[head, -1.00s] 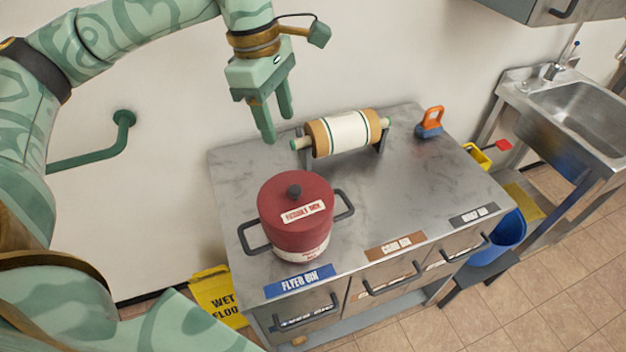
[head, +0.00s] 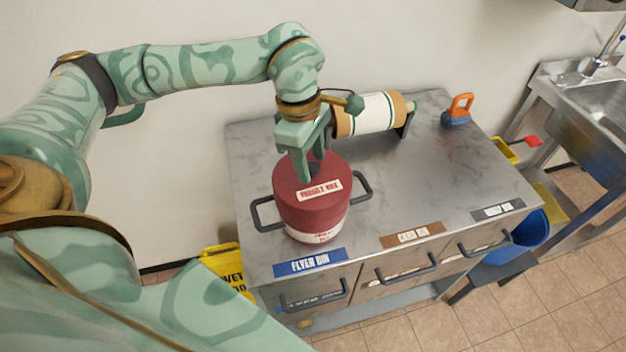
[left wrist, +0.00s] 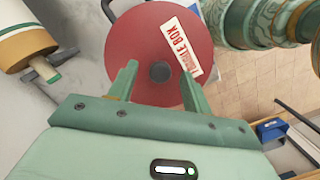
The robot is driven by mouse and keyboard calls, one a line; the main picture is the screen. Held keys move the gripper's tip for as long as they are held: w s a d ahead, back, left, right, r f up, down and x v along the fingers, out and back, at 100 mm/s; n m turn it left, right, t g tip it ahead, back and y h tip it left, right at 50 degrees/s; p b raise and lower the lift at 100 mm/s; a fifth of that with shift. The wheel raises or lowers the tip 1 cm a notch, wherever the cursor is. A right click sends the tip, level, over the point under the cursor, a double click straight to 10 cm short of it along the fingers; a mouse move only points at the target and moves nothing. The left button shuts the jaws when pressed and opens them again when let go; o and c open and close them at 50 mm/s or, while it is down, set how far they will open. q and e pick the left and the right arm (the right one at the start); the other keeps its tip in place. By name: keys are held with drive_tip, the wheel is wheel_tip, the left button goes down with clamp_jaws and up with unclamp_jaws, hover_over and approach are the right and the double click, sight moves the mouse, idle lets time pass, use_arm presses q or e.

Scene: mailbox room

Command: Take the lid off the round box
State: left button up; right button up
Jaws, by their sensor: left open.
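The round box (head: 310,215) is a red pot-like box with a cream band and two dark side handles. It stands on the left part of the grey counter. Its red lid (head: 322,187) is on top, with a labelled sticker. The lid's dark round knob shows in the left wrist view (left wrist: 159,71) and is mostly hidden by fingers in the head view. My left gripper (head: 308,165) is open and points down at the lid, its fingertips (left wrist: 160,82) on either side of the knob. I cannot tell whether they touch it. My right gripper is not in view.
The counter (head: 440,170) holds a cream roller on a stand (head: 368,114) behind the box and an orange-and-blue item (head: 458,110) further right. Labelled drawers (head: 400,270) face front. A yellow floor sign (head: 228,268) stands at left, a sink (head: 600,100) at right. The counter's middle is clear.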

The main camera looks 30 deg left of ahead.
use_arm(q)
drive_tip(key=shift+f, duration=0.45)
clamp_jaws()
drive_tip(key=shift+r, duration=0.2)
drive_tip(key=shift+r, duration=0.3)
wheel_tip(320, 180, up, 3)
drive_tip(key=shift+f+p, duration=0.2)
drive_tip(key=shift+p, duration=0.15)
drive_tip(key=s+a+r+p, duration=0.2)
drive_tip(key=s+r+p, duration=0.7)
drive_tip(key=s+p, duration=0.2)
drive_tip(key=s, duration=0.2)
drive_tip(key=shift+s+a+r, duration=0.15)
drive_tip(key=shift+s+r, duration=0.15)
drive_tip(key=shift+s, duration=0.1)
